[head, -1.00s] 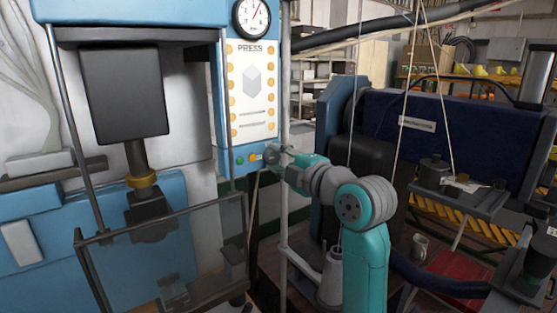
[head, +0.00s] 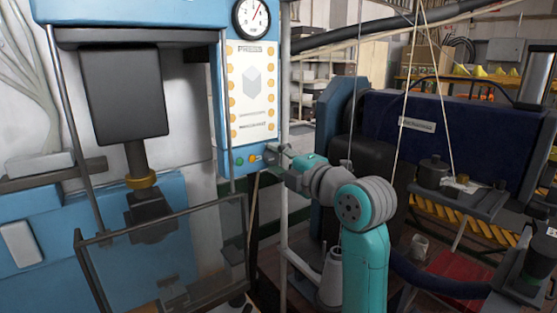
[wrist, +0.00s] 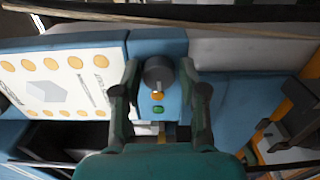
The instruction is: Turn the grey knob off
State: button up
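The grey knob (wrist: 158,70) is a dark round knob on the blue press panel, in line with an orange button (wrist: 157,96) and a green button (wrist: 158,109). My gripper (wrist: 159,68) is open in the wrist view, with one finger on each side of the knob and a small gap visible beside it. In the head view my gripper (head: 272,153) is at the panel's lower right corner and largely hides the knob. The orange button (head: 253,159) and green button (head: 239,161) show to its left.
The white press panel (head: 252,110) with orange dots and a gauge (head: 252,17) sit above the buttons. A grey upright post (head: 284,215) stands close beside my gripper. A clear guard (head: 165,255) is at the lower left. A dark blue machine (head: 440,135) stands to the right.

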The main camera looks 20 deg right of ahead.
jog(key=shift+o, duration=0.5)
jog(key=v, duration=0.7)
jog(key=shift+s, duration=0.25)
